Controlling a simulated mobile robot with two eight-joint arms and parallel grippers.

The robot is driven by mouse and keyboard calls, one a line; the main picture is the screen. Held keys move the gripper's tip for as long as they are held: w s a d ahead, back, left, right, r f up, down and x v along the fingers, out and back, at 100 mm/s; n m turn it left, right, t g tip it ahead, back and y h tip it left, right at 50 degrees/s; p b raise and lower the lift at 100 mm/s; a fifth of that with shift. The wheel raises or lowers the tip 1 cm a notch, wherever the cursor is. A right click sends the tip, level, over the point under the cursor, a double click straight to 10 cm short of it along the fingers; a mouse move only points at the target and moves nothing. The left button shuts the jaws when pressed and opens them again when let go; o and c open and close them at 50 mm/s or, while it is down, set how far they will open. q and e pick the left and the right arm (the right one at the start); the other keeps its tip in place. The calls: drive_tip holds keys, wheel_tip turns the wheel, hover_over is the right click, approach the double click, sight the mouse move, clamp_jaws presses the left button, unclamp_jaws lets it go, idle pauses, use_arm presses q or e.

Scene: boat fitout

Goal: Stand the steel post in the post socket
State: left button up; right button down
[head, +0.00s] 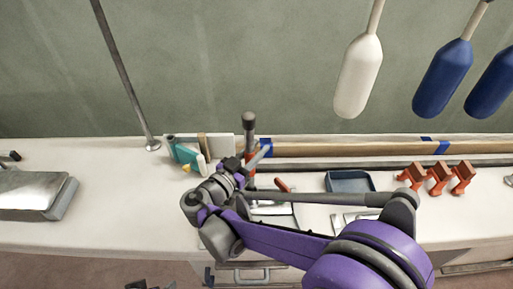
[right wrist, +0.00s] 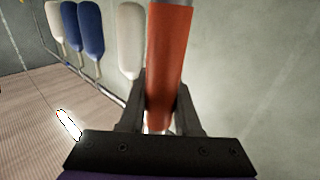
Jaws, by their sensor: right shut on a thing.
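My right gripper (head: 242,168) is above the white bench, and its purple arm comes in from the lower right. It is shut on the steel post (head: 249,122), which stands about upright, with a grey upper end and an orange-red sleeve. In the right wrist view the orange sleeve (right wrist: 168,70) is between the fingers of the right gripper (right wrist: 160,110), with grey metal at its top end. The post's lower end is hidden behind the gripper. I cannot make out the post socket. My left gripper is not clearly seen.
A thin grey pole (head: 123,75) with a round foot rises from the bench at the left. Teal and white bottles (head: 184,154), a blue tray (head: 350,182), orange brackets (head: 437,178) and a metal box (head: 35,193) are on the bench (head: 100,220). White and blue fenders (head: 358,75) hang behind.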

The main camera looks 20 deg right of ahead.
drive_tip(key=c, duration=0.5)
unclamp_jaws()
drive_tip(key=v, duration=1)
drive_tip(key=shift+s+a, duration=0.2)
drive_tip(key=shift+a, duration=0.15)
